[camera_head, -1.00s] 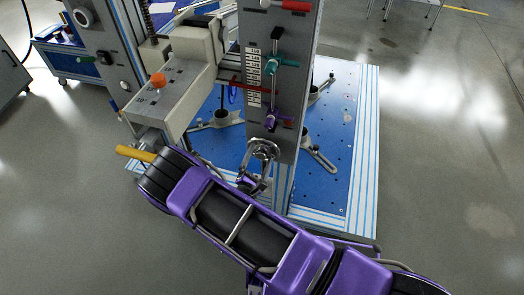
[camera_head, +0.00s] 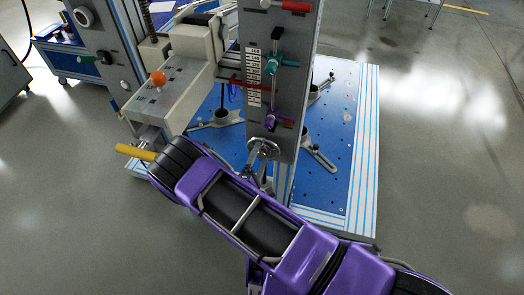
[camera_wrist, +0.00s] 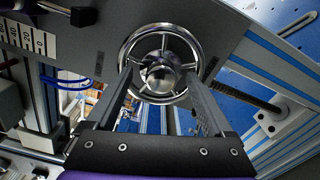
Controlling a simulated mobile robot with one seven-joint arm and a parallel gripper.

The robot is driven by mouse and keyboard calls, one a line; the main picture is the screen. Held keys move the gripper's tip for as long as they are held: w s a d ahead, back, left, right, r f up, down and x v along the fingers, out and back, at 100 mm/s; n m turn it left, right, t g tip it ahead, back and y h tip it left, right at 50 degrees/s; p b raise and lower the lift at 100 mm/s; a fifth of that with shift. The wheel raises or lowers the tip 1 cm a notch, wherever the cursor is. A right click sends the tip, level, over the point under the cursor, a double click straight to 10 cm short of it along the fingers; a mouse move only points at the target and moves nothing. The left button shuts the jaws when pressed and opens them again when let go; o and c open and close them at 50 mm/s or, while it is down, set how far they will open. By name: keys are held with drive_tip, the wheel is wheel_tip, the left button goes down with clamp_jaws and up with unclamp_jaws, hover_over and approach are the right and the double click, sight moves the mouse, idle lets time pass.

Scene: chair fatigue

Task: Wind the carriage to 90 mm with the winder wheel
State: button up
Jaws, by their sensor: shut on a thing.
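The winder wheel (camera_wrist: 160,70) is a chrome wheel with spokes and a round hub, mounted on the grey column. It also shows in the head view (camera_head: 264,149), low on the column face. My arm partly hides the gripper in the head view. A white scale strip (camera_head: 254,76) runs up the column, with a red pointer (camera_head: 243,83) beside it. Part of a numbered scale (camera_wrist: 28,36) shows in the wrist view.
Teal (camera_head: 279,62) and purple (camera_head: 276,119) clamp handles stick out of the column above the wheel. A beige box with an orange knob (camera_head: 158,77) and a yellow handle (camera_head: 135,152) are to the left. The blue baseplate (camera_head: 335,120) lies behind. Open floor is at right.

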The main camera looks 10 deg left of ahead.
drive_tip(key=shift+w+d+r, duration=0.1)
drive_tip(key=shift+w+r, duration=0.1)
drive_tip(key=shift+w, duration=0.3)
drive_tip(key=shift+w+r, duration=0.15)
drive_tip(key=shift+w, duration=0.3)
drive_tip(key=m, duration=0.6)
drive_tip(key=shift+m, duration=0.3)
drive_tip(key=shift+c, duration=0.2)
drive_tip(key=o, duration=1)
drive_tip(key=shift+s+f+p, duration=0.15)
drive_tip(key=shift+s+p, duration=0.05)
drive_tip(key=shift+s, duration=1.2)
drive_tip(key=shift+s+f+p, duration=0.15)
drive_tip(key=shift+s+p, duration=0.05)
drive_tip(key=shift+s, duration=1.15)
drive_tip(key=n, duration=0.2)
drive_tip(key=n+b, duration=0.1)
drive_tip(key=n, duration=0.3)
drive_tip(key=shift+s+a+f, duration=0.1)
drive_tip(key=shift+a, duration=0.15)
drive_tip(key=shift+n+b, duration=0.3)
drive_tip(key=shift+n, duration=1)
